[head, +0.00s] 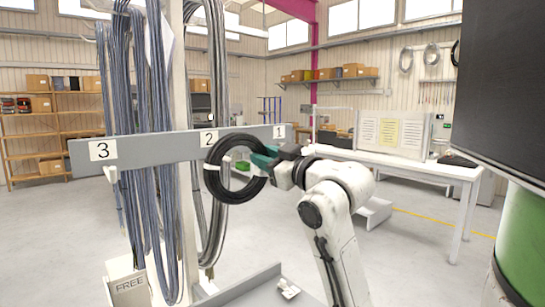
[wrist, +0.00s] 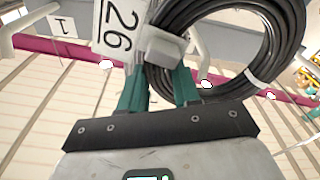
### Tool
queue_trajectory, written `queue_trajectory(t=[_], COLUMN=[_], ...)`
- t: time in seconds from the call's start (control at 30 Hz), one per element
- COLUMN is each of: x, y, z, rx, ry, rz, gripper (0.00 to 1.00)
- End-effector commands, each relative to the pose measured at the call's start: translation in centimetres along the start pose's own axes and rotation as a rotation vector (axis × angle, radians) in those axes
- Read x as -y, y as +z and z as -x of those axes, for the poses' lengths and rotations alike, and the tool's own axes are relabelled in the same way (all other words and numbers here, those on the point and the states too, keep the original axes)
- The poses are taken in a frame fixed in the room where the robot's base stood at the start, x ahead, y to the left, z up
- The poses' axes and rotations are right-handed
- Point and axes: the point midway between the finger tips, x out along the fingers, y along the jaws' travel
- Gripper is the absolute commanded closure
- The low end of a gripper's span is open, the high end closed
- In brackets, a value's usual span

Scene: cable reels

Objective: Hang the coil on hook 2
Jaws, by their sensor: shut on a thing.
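The coil (head: 213,178) is a black ring of cable with pale ties. In the head view it stands upright in front of the grey board (head: 160,148), just below label 2 (head: 209,138). My gripper (head: 264,160) has green fingers and is shut on the coil's right side. In the wrist view the fingers (wrist: 160,88) close at a grey block (wrist: 162,46) on the coil (wrist: 275,50), beside a tag reading 26 (wrist: 116,28). A pale piece shows inside the ring in the head view; I cannot tell whether it is hook 2 or whether the coil touches it.
Hook 3 (head: 111,174) sticks out below label 3 (head: 102,150). Label 1 (head: 279,132) is at the board's right end. Long cables (head: 150,220) hang around the post at left. A grey tray (head: 240,290) is below, and a white workbench (head: 420,168) stands behind right.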

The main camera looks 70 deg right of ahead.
Motion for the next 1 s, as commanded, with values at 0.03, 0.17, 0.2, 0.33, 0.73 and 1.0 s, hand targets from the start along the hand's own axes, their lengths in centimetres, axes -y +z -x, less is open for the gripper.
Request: queue_trajectory(t=[0.03,0.17,0.2,0.33,0.73,1.0], x=[0.0,0.0,0.0,0.0,-0.1,0.6], y=[-0.1,0.0,0.1,0.1,0.5,2.2], z=[-0.4,-1.2,-1.5,-2.4,-5.1,-5.2], rx=[-0.003,-0.004,-0.003,-0.003,-0.003,-0.003], ry=[0.000,0.001,0.000,0.001,0.001,0.001], rz=[0.001,0.001,0.000,0.001,0.001,-0.001], gripper=[1.00,1.00,1.00,1.00,1.00,1.00])
